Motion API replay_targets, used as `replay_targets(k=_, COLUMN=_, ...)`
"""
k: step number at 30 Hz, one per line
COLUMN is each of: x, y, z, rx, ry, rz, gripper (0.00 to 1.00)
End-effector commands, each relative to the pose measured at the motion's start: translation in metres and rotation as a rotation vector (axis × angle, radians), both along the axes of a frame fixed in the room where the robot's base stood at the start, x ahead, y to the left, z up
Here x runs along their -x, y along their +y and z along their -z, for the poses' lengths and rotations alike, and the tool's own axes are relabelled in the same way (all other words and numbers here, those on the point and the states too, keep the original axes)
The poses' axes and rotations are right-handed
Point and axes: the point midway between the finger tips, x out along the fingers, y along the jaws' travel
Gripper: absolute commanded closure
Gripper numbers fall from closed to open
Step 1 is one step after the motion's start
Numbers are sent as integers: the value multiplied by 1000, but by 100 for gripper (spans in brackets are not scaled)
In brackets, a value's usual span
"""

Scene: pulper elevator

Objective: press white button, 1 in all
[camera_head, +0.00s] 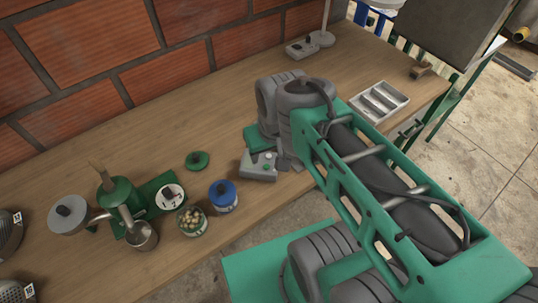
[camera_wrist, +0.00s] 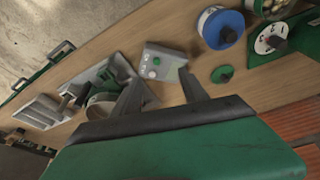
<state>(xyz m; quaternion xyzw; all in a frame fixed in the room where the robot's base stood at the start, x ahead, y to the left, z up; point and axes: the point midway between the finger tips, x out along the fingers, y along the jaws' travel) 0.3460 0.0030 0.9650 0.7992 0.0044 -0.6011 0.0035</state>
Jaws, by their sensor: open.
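A small grey control box (camera_head: 259,165) sits on the wooden counter, just left of my arm's end in the head view. The box also shows in the wrist view (camera_wrist: 172,62), beyond my fingertips. The gap between fingers and box cannot be judged exactly. In the head view my arm mostly hides the gripper.
Left of the box stand a blue-lidded jar (camera_head: 223,196), a green lid (camera_head: 197,160), an open jar (camera_head: 191,220) and a green grinder (camera_head: 117,192). A grey compartment tray (camera_head: 379,101) lies to the right. A brick wall (camera_head: 140,50) backs the counter.

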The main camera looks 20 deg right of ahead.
Motion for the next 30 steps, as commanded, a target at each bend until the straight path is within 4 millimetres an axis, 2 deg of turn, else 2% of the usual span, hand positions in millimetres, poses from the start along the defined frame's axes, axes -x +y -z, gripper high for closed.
replay_targets(k=2, x=0, y=0, z=0, rx=0, ry=0, rz=0, gripper=56)
replay_targets(k=18, x=0, y=0, z=0, rx=0, ry=0, rz=0, gripper=100)
replay_targets(k=30, x=0, y=0, z=0, rx=0, ry=0, rz=0, gripper=100)
